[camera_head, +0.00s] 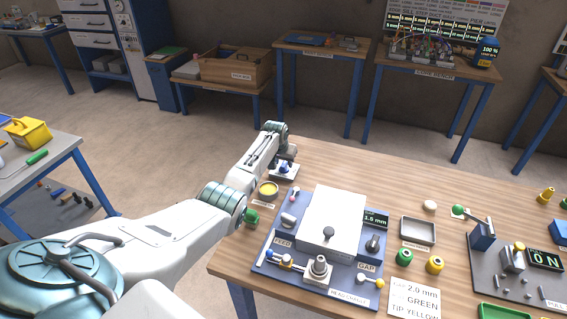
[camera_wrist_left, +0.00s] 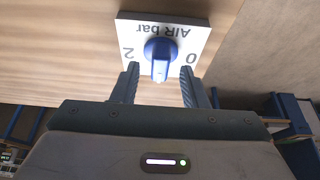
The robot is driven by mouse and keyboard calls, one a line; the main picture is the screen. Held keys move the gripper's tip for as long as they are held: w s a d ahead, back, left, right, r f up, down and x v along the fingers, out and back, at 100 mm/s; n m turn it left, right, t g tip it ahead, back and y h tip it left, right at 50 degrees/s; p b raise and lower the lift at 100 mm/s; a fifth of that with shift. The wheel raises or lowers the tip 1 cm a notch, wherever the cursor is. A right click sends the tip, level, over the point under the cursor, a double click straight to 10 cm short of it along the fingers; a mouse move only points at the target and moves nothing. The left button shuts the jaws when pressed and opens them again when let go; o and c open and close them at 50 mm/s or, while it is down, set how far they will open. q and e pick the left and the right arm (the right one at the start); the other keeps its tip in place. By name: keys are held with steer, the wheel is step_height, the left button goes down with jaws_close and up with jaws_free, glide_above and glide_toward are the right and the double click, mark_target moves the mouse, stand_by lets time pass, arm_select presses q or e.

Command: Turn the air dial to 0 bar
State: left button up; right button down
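The air dial is a blue knob (camera_wrist_left: 160,52) on a white plate (camera_wrist_left: 192,28) lettered "AIR bar", upside down in the left wrist view. There, a 2 is at the plate's left and a 0 at its right. The knob's pale pointer end faces down in the picture, between the two numbers. In the head view the dial (camera_head: 285,171) is at the table's far left edge, partly covered by my left gripper (camera_head: 288,160). In the wrist view the left gripper (camera_wrist_left: 160,68) is open, one finger on each side of the knob, with gaps visible. My right gripper is out of view.
A blue-based machine with a white cover (camera_head: 325,222) stands nearer on the wooden table. A yellow-topped round tin (camera_head: 268,190) and a green-knobbed part (camera_head: 251,216) are close to my left forearm. A grey tray (camera_head: 418,231) lies to the right.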

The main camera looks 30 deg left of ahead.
arm_select(q)
steer(key=shift+w+f, duration=0.2)
steer(key=shift+f, duration=0.35)
jaws_close()
